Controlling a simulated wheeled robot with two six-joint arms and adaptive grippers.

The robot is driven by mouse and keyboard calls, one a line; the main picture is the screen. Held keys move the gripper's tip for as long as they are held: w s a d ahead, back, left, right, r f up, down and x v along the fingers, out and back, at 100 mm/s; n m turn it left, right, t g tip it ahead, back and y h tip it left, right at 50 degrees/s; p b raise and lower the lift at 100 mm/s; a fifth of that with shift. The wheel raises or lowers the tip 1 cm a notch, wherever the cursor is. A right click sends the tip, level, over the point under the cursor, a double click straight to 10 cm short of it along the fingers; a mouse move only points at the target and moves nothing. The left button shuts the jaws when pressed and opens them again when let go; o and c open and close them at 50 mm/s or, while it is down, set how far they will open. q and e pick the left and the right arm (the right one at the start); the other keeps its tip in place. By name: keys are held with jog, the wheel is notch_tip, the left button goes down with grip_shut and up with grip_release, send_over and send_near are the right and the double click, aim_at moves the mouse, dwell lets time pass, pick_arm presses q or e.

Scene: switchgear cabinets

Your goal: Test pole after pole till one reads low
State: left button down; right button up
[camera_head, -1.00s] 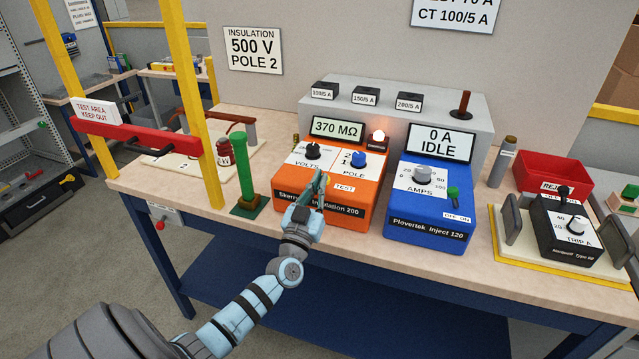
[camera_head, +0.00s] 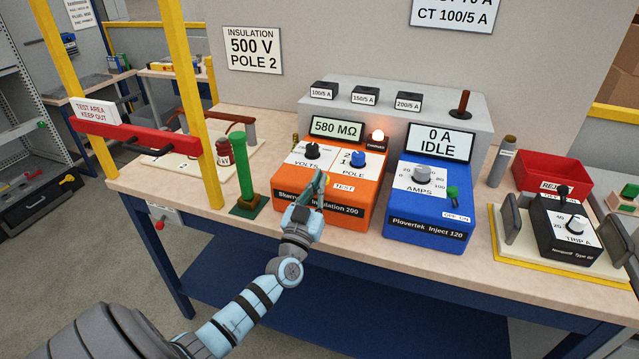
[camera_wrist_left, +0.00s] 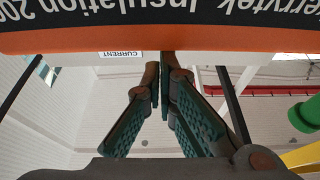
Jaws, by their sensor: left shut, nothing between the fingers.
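The orange insulation tester (camera_head: 326,203) stands on the bench with its display (camera_head: 337,129) reading 580 MΩ. Its VOLTS knob (camera_head: 312,150) is black and its POLE knob (camera_head: 358,159) is blue. The wall sign (camera_head: 252,50) says INSULATION 500 V POLE 2. My left gripper (camera_head: 320,182) is shut and empty, its tips at the tester's front left, beside the TEST label (camera_head: 344,188); they hide the test control. In the left wrist view the closed fingers (camera_wrist_left: 163,62) reach up to the orange case (camera_wrist_left: 160,40). My right gripper is out of view.
A blue injection set (camera_head: 428,208) reading 0 A IDLE stands right of the tester. A green post (camera_head: 244,170) is close left of my gripper. A red barrier bar (camera_head: 135,134) spans yellow posts at left. A red bin (camera_head: 552,175) and trip unit (camera_head: 570,230) are at right.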

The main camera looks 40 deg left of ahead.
pick_arm(q)
jog(key=shift+f, duration=0.5)
notch_tip(320, 180, up, 6)
jog(key=p, duration=0.6)
jog(key=f+v, duration=0.1)
jog(key=v, duration=0.9)
jog(key=shift+b, duration=0.3)
